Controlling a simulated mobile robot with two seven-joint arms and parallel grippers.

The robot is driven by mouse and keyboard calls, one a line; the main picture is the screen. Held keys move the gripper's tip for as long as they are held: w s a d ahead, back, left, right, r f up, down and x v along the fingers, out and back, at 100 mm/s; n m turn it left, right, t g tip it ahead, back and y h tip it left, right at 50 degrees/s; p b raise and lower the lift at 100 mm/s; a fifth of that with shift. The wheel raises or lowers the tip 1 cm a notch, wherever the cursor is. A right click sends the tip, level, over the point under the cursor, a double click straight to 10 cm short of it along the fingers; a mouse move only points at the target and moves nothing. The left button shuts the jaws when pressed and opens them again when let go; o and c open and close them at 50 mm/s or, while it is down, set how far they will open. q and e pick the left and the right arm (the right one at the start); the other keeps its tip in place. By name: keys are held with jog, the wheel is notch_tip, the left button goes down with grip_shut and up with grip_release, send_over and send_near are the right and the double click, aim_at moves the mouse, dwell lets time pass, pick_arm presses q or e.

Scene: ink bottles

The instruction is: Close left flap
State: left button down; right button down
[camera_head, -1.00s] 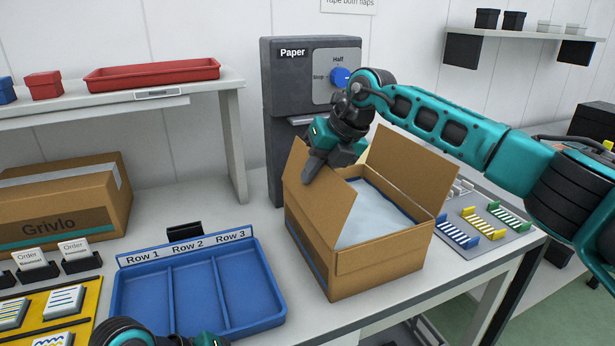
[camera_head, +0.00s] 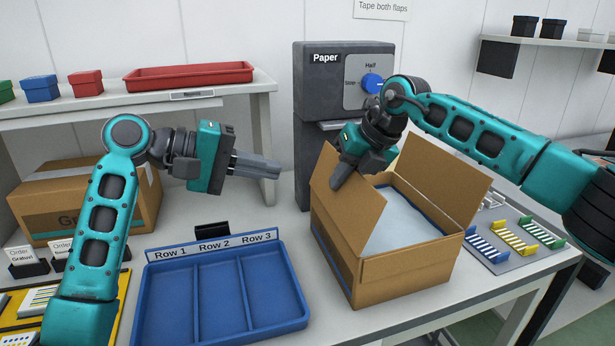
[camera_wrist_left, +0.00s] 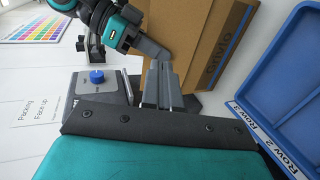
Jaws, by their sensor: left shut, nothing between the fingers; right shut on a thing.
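The open cardboard box (camera_head: 405,276) stands on the table with a pale filling (camera_head: 400,222) inside. My right gripper (camera_head: 338,184) reaches over the box from behind and is shut on the left flap's upper edge. My left gripper (camera_head: 277,170) is shut and empty, held left of the box, pointing right toward it, apart from the flap. In the left wrist view, its fingers (camera_wrist_left: 160,66) point at the box's printed side (camera_wrist_left: 205,45), with my right gripper (camera_wrist_left: 150,48) near the box edge.
A blue row tray (camera_head: 222,295) lies left of the box. A dark Paper dispenser (camera_head: 325,95) stands behind it. Colored striped racks (camera_head: 508,240) are at the right. A closed box (camera_head: 75,202) sits at the left under a shelf (camera_head: 90,112).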

aim_at(352, 188)
pick_arm(q)
jog(key=x, duration=1.3)
jog(key=shift+d+f, duration=0.2)
jog(key=shift+d, duration=0.15)
jog(key=shift+w+d+f+y, duration=0.1)
jog(key=shift+d+f+y, duration=0.05)
jog(key=shift+d+y, duration=0.3)
pick_arm(e)
jog(key=shift+s+a, duration=0.1)
pick_arm(q)
jog(key=shift+f, duration=0.1)
pick_arm(e)
jog(key=shift+s+a+r, duration=0.1)
jog(key=shift+a, duration=0.1)
pick_arm(q)
jog(key=shift+d+f, duration=0.1)
jog(key=shift+d, duration=0.05)
pick_arm(e)
jog(key=c, duration=1.3)
grip_release()
